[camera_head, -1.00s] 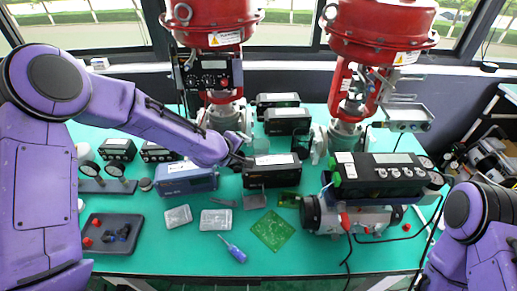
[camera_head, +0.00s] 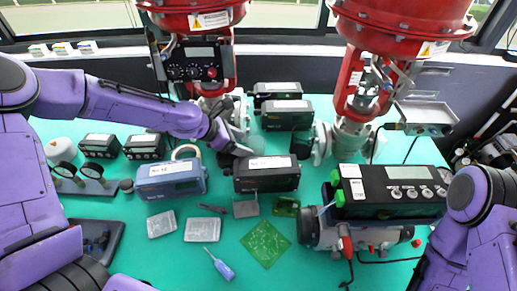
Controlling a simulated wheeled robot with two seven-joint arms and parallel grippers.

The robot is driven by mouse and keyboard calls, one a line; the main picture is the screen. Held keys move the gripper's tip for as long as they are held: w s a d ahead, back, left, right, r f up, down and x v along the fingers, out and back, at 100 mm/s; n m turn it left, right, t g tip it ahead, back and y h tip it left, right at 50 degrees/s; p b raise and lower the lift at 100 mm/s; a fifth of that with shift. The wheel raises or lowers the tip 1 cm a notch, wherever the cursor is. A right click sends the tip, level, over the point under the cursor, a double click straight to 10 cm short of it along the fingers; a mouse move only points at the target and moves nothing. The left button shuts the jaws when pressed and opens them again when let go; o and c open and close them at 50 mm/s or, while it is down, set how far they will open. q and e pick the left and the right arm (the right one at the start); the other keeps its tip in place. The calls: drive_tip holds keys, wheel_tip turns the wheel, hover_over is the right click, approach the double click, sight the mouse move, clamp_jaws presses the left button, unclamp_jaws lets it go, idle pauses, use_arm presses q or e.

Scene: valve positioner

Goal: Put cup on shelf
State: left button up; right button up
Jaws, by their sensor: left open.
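No cup can be told with certainty. A white rounded object (camera_head: 61,150) stands at the table's left edge behind the gauges; it may be a cup or a roll. My left gripper (camera_head: 242,150) reaches in from the left over the middle of the table. It is open, just behind a black labelled box (camera_head: 266,176), and a pale greenish object (camera_head: 257,143) shows dimly beside it. I cannot tell whether they touch. My right arm is at the lower right, with its gripper out of view. No clear shelf shows; a metal tray (camera_head: 428,113) is mounted by the right valve.
Two red valve actuators (camera_head: 195,15) stand at the back. A blue box (camera_head: 171,179), small black boxes and a black positioner (camera_head: 392,190) crowd the table. A screwdriver (camera_head: 219,264) and green circuit board (camera_head: 265,243) lie in front.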

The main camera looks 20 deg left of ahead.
use_arm(q)
drive_tip(key=shift+w+f, duration=0.25)
drive_tip(key=shift+f, duration=0.3)
drive_tip(key=shift+b+x, duration=0.3)
drive_tip(key=shift+x, duration=2.4)
